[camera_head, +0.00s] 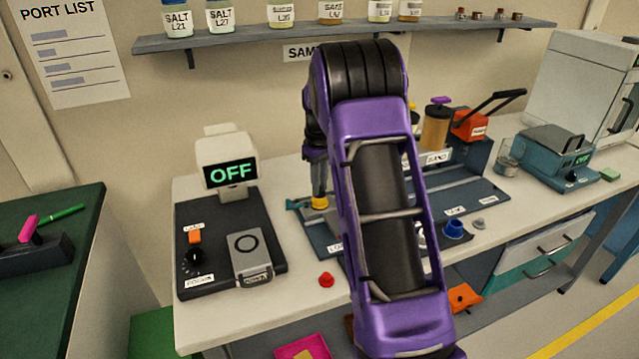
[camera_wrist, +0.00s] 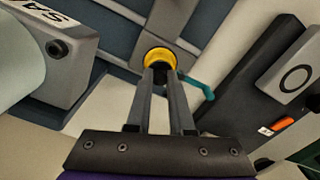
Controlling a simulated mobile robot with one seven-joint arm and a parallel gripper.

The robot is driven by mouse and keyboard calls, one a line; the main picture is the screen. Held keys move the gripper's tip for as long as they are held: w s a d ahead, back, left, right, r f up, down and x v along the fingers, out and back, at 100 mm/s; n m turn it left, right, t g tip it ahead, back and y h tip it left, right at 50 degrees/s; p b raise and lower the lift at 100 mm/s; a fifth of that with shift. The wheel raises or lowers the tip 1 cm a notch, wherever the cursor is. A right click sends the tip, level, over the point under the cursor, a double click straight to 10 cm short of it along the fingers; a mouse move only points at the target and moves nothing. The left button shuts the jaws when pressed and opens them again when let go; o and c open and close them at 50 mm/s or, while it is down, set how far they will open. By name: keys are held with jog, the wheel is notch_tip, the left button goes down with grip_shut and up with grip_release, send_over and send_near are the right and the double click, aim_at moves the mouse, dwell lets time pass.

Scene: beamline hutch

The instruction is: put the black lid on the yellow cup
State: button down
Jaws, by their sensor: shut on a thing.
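The yellow cup (camera_head: 319,203) stands on the left part of a grey-blue fixture on the bench, directly under my gripper (camera_head: 320,190). In the wrist view the yellow cup (camera_wrist: 147,55) shows as a yellow ring around a dark middle. My gripper (camera_wrist: 160,70) is shut on the black lid (camera_wrist: 161,55), a small dark piece at the fingertips, over the cup's middle. The fingers hide part of the lid and the near rim. I cannot tell whether the lid is seated or just above the cup.
A black panel with an OFF display (camera_head: 231,174) stands left of the cup. A teal hooked part (camera_wrist: 205,88) lies close beside the cup. A red piece (camera_head: 326,280) sits near the bench front, and a blue cup (camera_head: 454,229) to the right. My arm hides the bench's middle.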

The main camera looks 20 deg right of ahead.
jog(key=c, duration=0.7)
grip_release()
